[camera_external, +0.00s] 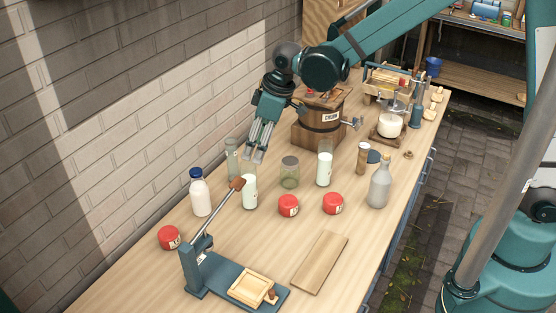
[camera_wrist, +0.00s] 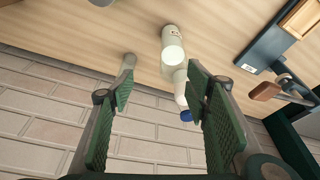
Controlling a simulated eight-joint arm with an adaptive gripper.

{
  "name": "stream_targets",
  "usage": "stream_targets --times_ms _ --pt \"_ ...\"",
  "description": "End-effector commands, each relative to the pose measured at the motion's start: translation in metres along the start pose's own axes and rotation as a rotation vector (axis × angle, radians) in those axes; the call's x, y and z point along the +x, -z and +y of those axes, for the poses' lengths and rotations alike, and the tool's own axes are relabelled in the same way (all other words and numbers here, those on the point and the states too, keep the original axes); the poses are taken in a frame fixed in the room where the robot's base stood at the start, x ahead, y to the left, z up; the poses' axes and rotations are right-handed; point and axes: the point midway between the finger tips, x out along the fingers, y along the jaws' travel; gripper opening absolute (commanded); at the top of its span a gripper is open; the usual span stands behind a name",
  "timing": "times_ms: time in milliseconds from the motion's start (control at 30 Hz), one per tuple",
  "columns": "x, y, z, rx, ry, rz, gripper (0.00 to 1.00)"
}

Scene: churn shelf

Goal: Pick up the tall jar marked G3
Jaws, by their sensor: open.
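My gripper (camera_external: 256,155) is open and empty above the back of the bench, just over a tall glass jar with white contents (camera_external: 250,190). That jar appears in the wrist view (camera_wrist: 173,52), ahead of and between my open fingers (camera_wrist: 160,80), with a small label. A clear tall jar (camera_external: 232,160) stands just left of my gripper, and its top shows beside my left finger in the wrist view (camera_wrist: 128,63). Another tall jar with white contents (camera_external: 324,166) stands farther right. The label marks are too small to read, so I cannot tell which is G3.
A blue-capped milk bottle (camera_external: 200,192) stands left. A lever press (camera_external: 228,270) with a raised handle is in front. A short glass jar (camera_external: 289,172), red-lidded pots (camera_external: 289,205) and a grey bottle (camera_external: 379,184) stand rightward. A wooden churn (camera_external: 318,122) is behind; the brick wall (camera_external: 120,120) borders the bench.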

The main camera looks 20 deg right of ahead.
Motion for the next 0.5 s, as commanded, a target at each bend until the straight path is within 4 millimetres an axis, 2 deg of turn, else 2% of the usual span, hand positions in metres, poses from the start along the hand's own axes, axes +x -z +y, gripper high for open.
stream_targets --times_ms 167,300,500 --pt "0.016 0.017 -0.028 -0.053 0.021 -0.012 0.47" --pt "0.042 0.007 -0.026 -0.050 0.020 -0.012 0.47" --pt "0.062 0.001 -0.026 -0.049 0.020 -0.012 0.47"
